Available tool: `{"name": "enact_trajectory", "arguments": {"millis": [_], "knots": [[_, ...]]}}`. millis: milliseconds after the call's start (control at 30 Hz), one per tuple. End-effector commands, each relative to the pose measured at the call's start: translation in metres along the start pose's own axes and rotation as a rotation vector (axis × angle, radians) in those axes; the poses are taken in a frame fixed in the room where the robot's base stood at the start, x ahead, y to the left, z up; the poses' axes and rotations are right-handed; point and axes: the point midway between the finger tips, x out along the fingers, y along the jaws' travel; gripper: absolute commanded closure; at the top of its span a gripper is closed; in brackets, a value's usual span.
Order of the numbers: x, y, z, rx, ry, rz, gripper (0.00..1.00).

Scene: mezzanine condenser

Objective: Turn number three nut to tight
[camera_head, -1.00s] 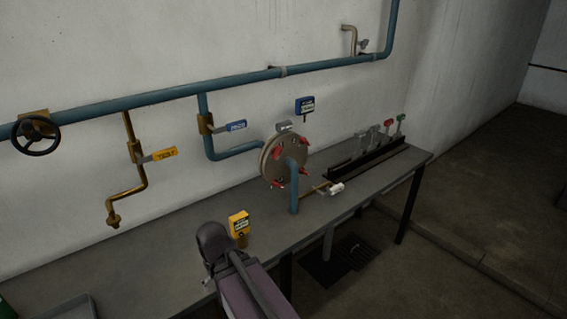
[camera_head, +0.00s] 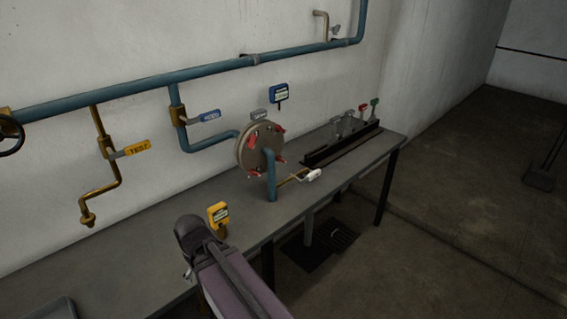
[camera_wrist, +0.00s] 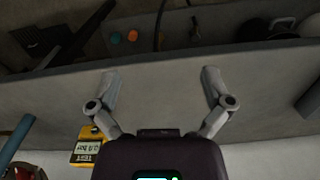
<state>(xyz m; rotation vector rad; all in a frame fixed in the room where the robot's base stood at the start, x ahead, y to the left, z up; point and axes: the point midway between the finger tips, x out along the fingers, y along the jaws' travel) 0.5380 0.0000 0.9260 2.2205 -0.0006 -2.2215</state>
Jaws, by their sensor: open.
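The round condenser cover (camera_head: 247,150) stands upright on the bench, with several red nuts or handles around its rim. One red nut (camera_head: 280,159) is on its right side; I cannot read any number on the nuts. A blue pipe (camera_head: 271,180) comes down from the cover's front. My gripper (camera_wrist: 160,82) shows in the wrist view with its two fingers wide apart and nothing between them. It is over the bench, away from the cover. Its fingers do not show clearly in the head view.
The bench (camera_head: 130,262) runs along the wall. A yellow gauge (camera_head: 218,213) stands near my arm and shows in the wrist view (camera_wrist: 88,151). A white-handled valve (camera_head: 312,176) juts over the front edge. A black rack (camera_head: 340,143) stands at the right.

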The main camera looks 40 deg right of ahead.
Motion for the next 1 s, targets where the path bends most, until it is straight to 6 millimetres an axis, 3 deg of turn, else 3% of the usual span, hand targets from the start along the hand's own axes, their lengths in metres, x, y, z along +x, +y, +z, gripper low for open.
{"name": "enact_trajectory", "arguments": {"millis": [267,467,767,1000], "knots": [[0.006,0.005,-0.012,0.002,0.020,-0.048,0.00],[0.017,0.021,-0.039,0.009,0.083,-0.165,0.00],[0.025,0.068,-0.094,0.036,0.269,-0.383,0.00],[0.022,0.123,-0.134,0.078,0.461,-0.518,0.00]]}}
